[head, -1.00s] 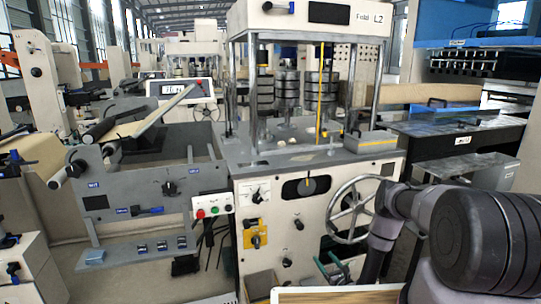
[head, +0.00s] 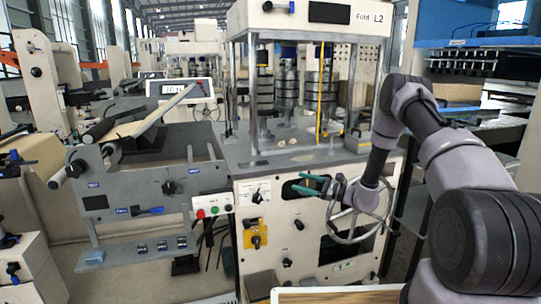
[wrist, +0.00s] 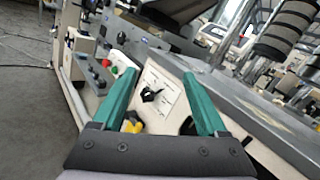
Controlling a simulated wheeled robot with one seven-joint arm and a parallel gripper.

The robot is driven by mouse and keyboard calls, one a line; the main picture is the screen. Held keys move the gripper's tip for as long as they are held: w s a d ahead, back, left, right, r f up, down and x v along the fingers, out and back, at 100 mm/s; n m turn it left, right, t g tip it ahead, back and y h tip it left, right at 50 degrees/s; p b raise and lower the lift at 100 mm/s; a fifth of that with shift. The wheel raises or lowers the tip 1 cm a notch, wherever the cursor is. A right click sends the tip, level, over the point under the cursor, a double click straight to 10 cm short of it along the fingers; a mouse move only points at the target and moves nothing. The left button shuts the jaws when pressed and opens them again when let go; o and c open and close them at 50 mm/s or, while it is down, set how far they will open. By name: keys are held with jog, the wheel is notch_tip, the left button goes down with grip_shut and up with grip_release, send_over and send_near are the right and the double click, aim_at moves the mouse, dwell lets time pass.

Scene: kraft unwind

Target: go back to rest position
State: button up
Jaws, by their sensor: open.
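My gripper (head: 314,185) is in front of the cream Fold L2 machine (head: 262,215), to the left of its handwheel (head: 359,210) in the head view. Its green fingers are apart with nothing between them; the wrist view shows the open gripper (wrist: 160,95) with the dial panel (wrist: 158,98) beyond the gap. My arm comes in from the right and bends over, partly covering the handwheel and the machine's right side.
The grey unwind stand (head: 140,190) with levers is on the left. A wooden board (head: 335,295) lies at the bottom edge. Dark tables stand at right.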

jog(key=s+a+r+n+g+h, duration=0.1)
jog(key=s+r+n+g+h, duration=0.1)
jog(key=s+r+n+g, duration=0.65)
jog(key=s+a+r+n+h, duration=0.15)
jog(key=s+r, duration=0.45)
jog(key=r, duration=0.8)
jog(key=s+d+r+n+t+h, duration=0.2)
jog(key=s+d+r+t+h, duration=0.2)
jog(key=s, duration=0.7)
jog(key=s+d+r+n+t+h, duration=0.3)
jog(key=s+d+r+h, duration=0.4)
jog(key=s+d+r, duration=0.2)
jog(key=shift+s+d+r+t+h, duration=0.35)
jog(key=shift+s+d+r, duration=0.05)
jog(key=shift+s+d, duration=0.65)
